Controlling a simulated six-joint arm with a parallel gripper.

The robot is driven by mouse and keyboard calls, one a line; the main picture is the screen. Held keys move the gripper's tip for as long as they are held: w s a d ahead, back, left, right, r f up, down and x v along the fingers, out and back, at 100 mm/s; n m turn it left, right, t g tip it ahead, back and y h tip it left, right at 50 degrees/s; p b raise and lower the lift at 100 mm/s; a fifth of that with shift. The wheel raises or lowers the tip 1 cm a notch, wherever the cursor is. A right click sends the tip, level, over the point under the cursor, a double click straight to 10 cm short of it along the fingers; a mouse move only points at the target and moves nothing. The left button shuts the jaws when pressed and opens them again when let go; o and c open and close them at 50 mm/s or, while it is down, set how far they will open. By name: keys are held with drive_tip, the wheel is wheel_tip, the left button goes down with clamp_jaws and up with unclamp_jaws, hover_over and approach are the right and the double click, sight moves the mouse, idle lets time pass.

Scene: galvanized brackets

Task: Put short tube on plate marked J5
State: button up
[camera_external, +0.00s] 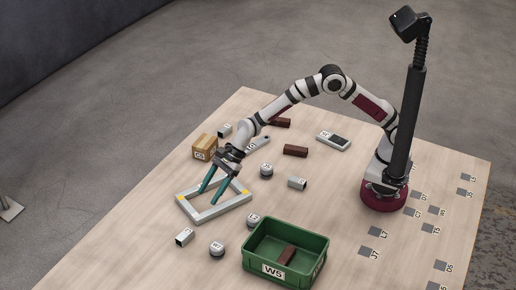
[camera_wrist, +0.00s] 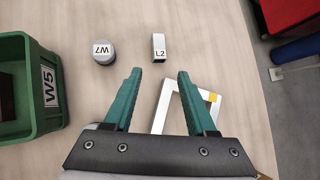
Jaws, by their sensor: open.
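A short square metal tube (camera_external: 184,237) lies near the front left of the table. My gripper (camera_external: 210,196) has teal fingers, is open and empty, and is tilted down over the pale square frame, short of the tube. Its fingers also show in the wrist view (camera_wrist: 160,75). Similar tubes lie in the middle (camera_external: 297,183) and at the back left (camera_external: 224,130). The small grey plate that seems marked J5 (camera_external: 466,191) lies at the far right, with tiny lettering.
The pale frame with yellow corners (camera_external: 181,208) lies under my gripper. A green bin marked W5 (camera_external: 310,262) stands at the front, holding a brown block. The round W7 piece (camera_wrist: 103,51) is beside the tube. Dark blocks, a wooden box (camera_external: 205,147) and other grey plates are spread around.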

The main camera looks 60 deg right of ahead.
sight(187, 234)
drive_tip(key=x, duration=1.5)
drive_tip(key=shift+s+a+f, duration=0.1)
drive_tip(key=shift+f, duration=0.25)
clamp_jaws()
